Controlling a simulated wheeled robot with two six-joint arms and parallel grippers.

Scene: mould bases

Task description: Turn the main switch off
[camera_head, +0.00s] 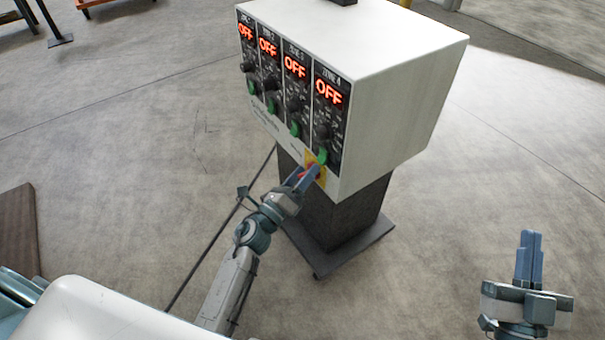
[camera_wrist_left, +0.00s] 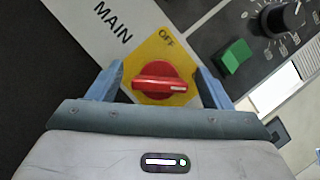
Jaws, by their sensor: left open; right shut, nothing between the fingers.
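The main switch (camera_wrist_left: 160,84) is a red rotary knob on a yellow plate (camera_wrist_left: 158,52), with "MAIN" and "OFF" printed by it. It sits at the lower front corner of the white control box (camera_head: 385,80). My left gripper (camera_head: 310,172) is at the knob, with its open fingers on either side of it in the left wrist view (camera_wrist_left: 158,85). The knob's bar lies roughly across the wrist picture, its white mark on the right, not towards the "OFF" label. In the head view my fingers partly hide the knob. My right gripper (camera_head: 529,245) is shut and empty at the lower right.
Four zone panels on the box read red "OFF", with black knobs and green rocker switches (camera_wrist_left: 233,57). The box stands on a dark pedestal (camera_head: 335,210) with a base plate. A dark cable runs beside my left arm. Open floor surrounds the stand.

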